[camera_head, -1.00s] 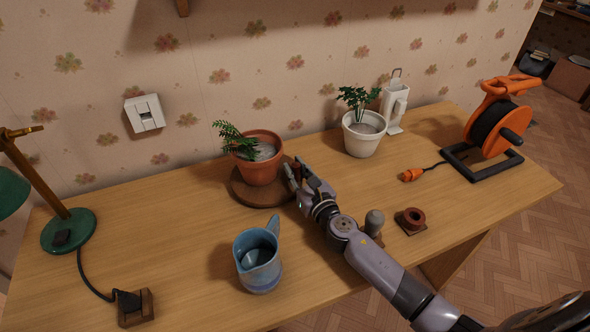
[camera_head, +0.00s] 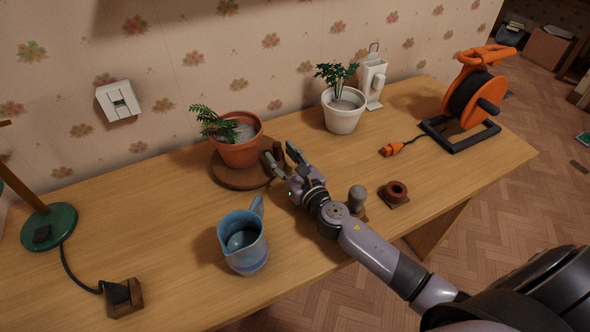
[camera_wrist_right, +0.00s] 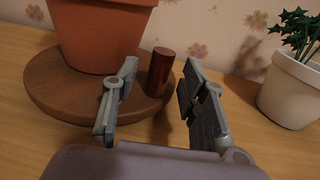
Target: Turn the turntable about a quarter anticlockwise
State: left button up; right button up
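The turntable (camera_head: 226,178) is a round brown wooden disc on the desk, with a terracotta pot (camera_head: 240,150) holding a leaning fern on it. A short upright dark brown peg (camera_wrist_right: 160,72) stands at its rim, on the right in the right wrist view. My right gripper (camera_head: 280,154) is at the turntable's right edge. In the right wrist view its two fingers (camera_wrist_right: 160,100) are spread open, with the peg standing between and slightly beyond them. I see gaps on both sides of the peg, so no grip shows. My left gripper is not in view.
A blue jug (camera_head: 243,245) stands in front of the turntable. A white pot with a plant (camera_head: 343,115) stands behind right. An orange cable reel (camera_head: 472,95) is far right.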

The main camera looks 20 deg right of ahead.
jog(key=s, duration=0.6)
jog(key=s+d, duration=0.1)
jog(key=s, duration=0.2)
jog(key=shift+c, duration=0.5)
